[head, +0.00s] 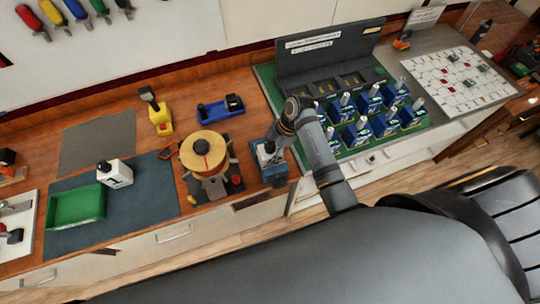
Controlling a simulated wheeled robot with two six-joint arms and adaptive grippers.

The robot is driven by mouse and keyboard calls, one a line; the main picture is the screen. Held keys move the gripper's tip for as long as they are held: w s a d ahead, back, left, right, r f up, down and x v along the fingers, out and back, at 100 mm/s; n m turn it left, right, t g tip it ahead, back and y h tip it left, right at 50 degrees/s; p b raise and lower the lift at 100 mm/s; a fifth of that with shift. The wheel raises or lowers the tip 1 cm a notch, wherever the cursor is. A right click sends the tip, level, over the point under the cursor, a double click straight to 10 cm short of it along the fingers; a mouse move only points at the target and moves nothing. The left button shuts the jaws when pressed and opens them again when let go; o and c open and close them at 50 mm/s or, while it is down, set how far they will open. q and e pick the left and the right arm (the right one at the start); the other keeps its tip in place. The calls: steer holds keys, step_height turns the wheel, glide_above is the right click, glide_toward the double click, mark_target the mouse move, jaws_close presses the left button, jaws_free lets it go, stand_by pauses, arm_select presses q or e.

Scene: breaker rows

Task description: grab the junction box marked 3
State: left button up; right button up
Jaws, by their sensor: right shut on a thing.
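Several blue junction boxes with grey upright posts, one of them this box (391,93), stand in rows on a green mat (438,114) at the right of the bench. Their number marks are too small to read. My right gripper (271,144) is left of the rows, pointing down. It is shut on a blue junction box (272,173) with a grey post, near the bench's front edge. I cannot tell whether this box touches the bench, and its mark is not readable. My left gripper is out of view.
A yellow-topped round spool (203,146) stands just left of the held box. A blue tool holder (220,108) and a yellow device (160,118) are behind it. A dark sign rack (325,62) backs the box rows. A green tray (76,206) lies at left.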

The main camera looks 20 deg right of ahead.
mark_target(269, 143)
steer(key=shift+w+r, duration=0.1)
steer(key=shift+r, duration=0.05)
step_height(269, 143, up, 6)
steer(key=shift+r+b, duration=0.1)
steer(key=shift+b, duration=1.1)
step_height(269, 143, up, 4)
steer(key=shift+f+p, duration=0.15)
steer(key=shift+p, duration=0.9)
